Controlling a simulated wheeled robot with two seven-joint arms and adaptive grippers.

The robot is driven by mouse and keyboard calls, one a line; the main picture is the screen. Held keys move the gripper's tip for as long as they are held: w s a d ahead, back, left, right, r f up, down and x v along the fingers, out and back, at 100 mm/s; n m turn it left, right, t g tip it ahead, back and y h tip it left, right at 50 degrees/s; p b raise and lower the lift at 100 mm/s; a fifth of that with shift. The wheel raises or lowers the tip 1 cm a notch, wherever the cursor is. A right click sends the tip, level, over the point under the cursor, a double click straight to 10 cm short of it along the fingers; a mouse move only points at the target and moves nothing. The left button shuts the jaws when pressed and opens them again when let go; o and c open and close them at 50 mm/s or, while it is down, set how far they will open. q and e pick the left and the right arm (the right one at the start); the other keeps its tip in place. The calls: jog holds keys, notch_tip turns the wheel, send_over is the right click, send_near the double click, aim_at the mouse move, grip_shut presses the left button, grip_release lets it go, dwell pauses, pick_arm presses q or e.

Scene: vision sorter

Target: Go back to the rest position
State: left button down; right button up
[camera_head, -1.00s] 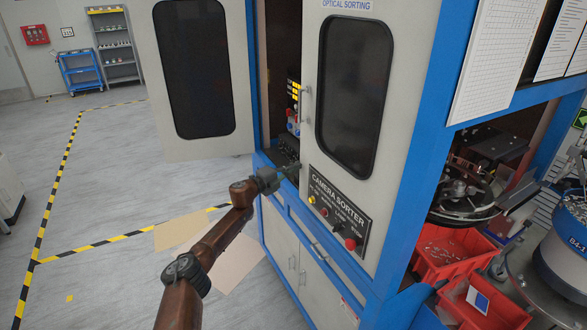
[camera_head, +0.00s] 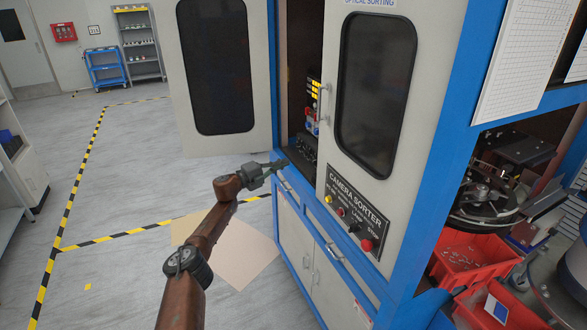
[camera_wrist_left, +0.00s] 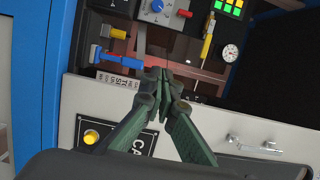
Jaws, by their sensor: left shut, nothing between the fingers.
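My left gripper (camera_head: 281,164) is shut and empty. In the head view it is at the lower edge of the open cabinet doorway, left of the camera sorter panel (camera_head: 355,215). In the left wrist view my left gripper (camera_wrist_left: 162,82) has its fingertips together in front of the cabinet interior, which holds a blue knob, a yellow-handled tool and a gauge (camera_wrist_left: 230,53). I cannot tell whether it touches anything. My right gripper is not in view.
The left cabinet door (camera_head: 260,110) stands open; the right door (camera_head: 345,150) is beside the opening. Red bins (camera_head: 465,262) sit at the right under the machine. The floor at the left is clear, with striped tape and a cardboard sheet (camera_head: 235,255).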

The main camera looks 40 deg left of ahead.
pick_arm(q)
jog(key=shift+s+a, duration=0.2)
jog(key=shift+a, duration=0.35)
jog(key=shift+f, duration=0.1)
